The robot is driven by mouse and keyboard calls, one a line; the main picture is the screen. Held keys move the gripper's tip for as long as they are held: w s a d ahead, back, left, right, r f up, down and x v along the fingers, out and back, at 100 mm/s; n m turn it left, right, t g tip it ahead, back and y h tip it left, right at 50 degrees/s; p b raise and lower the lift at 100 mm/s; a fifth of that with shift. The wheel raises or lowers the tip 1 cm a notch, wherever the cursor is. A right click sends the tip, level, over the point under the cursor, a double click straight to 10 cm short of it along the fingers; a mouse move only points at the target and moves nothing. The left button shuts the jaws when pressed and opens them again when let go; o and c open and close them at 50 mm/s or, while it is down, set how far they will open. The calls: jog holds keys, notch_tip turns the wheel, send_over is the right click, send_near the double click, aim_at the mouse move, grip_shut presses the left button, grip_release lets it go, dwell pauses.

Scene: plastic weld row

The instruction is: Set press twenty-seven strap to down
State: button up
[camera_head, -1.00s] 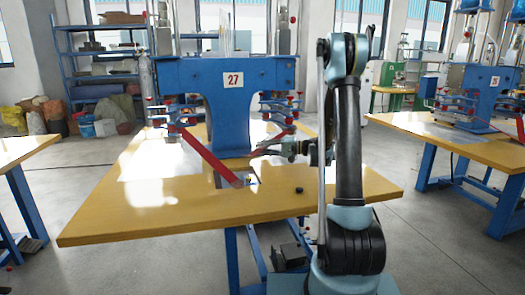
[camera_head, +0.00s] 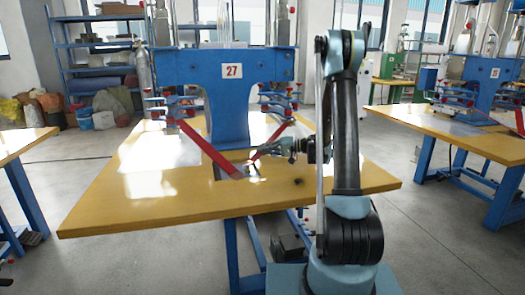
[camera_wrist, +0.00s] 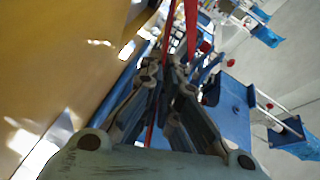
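Press twenty-seven is the blue press with the number plate "27" (camera_head: 232,71) on a yellow table (camera_head: 150,215). One red strap (camera_head: 205,148) slants from its left side down to the middle of the table. A second red strap (camera_head: 272,138) slants from its right side down toward the same spot. My gripper (camera_head: 273,149) is at this right strap, low over the table. In the wrist view, the dark fingers (camera_wrist: 168,85) sit close together, with red showing between and beyond them (camera_wrist: 191,30). Whether they grip the strap cannot be told.
A small dark object (camera_head: 298,181) lies on the table near my arm. Red-tipped clamps (camera_head: 160,103) flank the press. Another blue press (camera_head: 480,85) stands on a table at the right, and shelves (camera_head: 95,60) stand at the back left. The table's front left is clear.

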jog(key=o, duration=0.4)
jog(key=shift+o, duration=0.2)
jog(key=v, duration=1.2)
jog(key=shift+w+d+f, duration=0.1)
jog(key=shift+f, duration=0.05)
